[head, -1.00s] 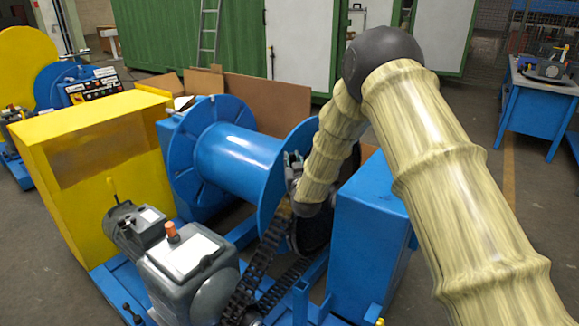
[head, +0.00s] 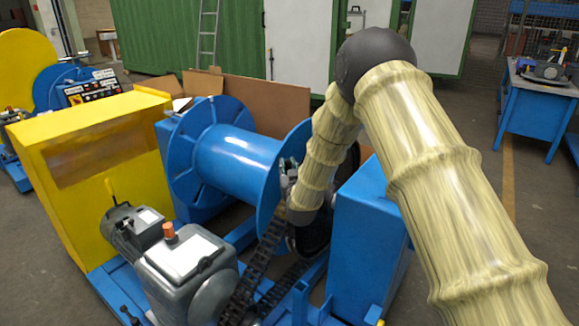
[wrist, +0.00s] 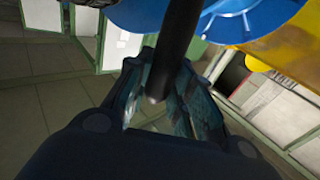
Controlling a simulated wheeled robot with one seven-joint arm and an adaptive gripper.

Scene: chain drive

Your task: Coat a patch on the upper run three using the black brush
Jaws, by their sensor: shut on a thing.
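My gripper (head: 288,172) is small and partly hidden by my arm in the head view, beside the blue spool's right flange and above the chain. In the wrist view its teal fingers (wrist: 165,92) are shut on a black rod, the handle of the black brush (wrist: 178,42). The brush's bristles are not visible, so I cannot tell whether they touch the chain. The dark chain has an upper run (head: 262,255) and a lower run (head: 287,282), rising from the lower front toward a large dark sprocket (head: 316,235) partly behind my arm.
The blue spool (head: 235,155) stands left of my gripper. A blue box housing (head: 365,235) stands close on the right. A grey gearbox (head: 180,265) with an orange cap is left of the chain. A yellow cabinet (head: 85,185) stands farther left.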

